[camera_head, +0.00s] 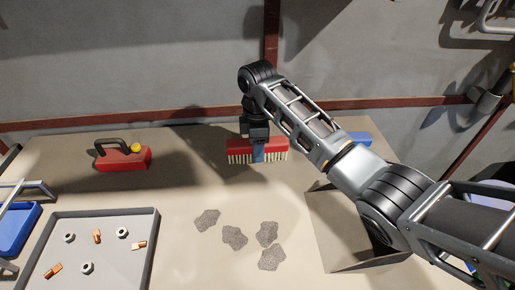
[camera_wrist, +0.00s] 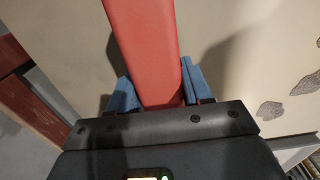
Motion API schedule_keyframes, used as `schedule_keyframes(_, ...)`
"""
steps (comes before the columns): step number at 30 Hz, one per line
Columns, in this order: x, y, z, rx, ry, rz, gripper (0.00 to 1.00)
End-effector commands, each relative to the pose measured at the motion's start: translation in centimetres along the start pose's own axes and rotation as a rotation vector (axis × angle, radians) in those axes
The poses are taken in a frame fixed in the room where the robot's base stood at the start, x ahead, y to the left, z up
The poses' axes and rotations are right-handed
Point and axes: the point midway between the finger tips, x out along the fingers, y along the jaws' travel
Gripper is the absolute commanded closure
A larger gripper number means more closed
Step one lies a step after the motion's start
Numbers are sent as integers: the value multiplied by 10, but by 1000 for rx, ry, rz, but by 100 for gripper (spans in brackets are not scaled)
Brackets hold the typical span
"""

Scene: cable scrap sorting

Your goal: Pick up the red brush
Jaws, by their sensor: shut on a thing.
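The red brush (camera_head: 240,147) has a red back and pale bristles pointing down. It is at the far middle of the table in the head view, and its red body (camera_wrist: 145,45) fills the upper middle of the wrist view. My gripper (camera_head: 258,153) is shut on it, with one blue finger on each side of the red body; the fingers also show in the wrist view (camera_wrist: 155,92). The bristles look close to the table or above it; I cannot tell whether they touch. Part of the brush is hidden behind my gripper.
A red tool with a black handle (camera_head: 123,158) lies at the far left. A grey tray (camera_head: 148,222) with nuts and copper pieces is at the front left, beside a blue bin (camera_head: 14,232). Several grey flat scraps (camera_head: 234,237) lie mid-table. A blue item (camera_head: 358,138) is behind my arm.

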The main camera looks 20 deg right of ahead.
Motion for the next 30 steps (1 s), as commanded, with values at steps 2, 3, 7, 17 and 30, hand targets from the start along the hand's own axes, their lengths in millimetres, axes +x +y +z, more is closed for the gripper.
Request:
schedule_keyframes(2, 0, 0, 0, 0, 0, 1, 86)
schedule_keyframes(3, -1, 0, 0, 0, 0, 1, 86)
schedule_keyframes(7, -6, 1, 0, 0, 1, 2, 86)
schedule_keyframes(17, -49, 1, 16, 5, 2, 2, 86)
schedule_keyframes(30, -104, -1, 102, 2, -1, 1, 86)
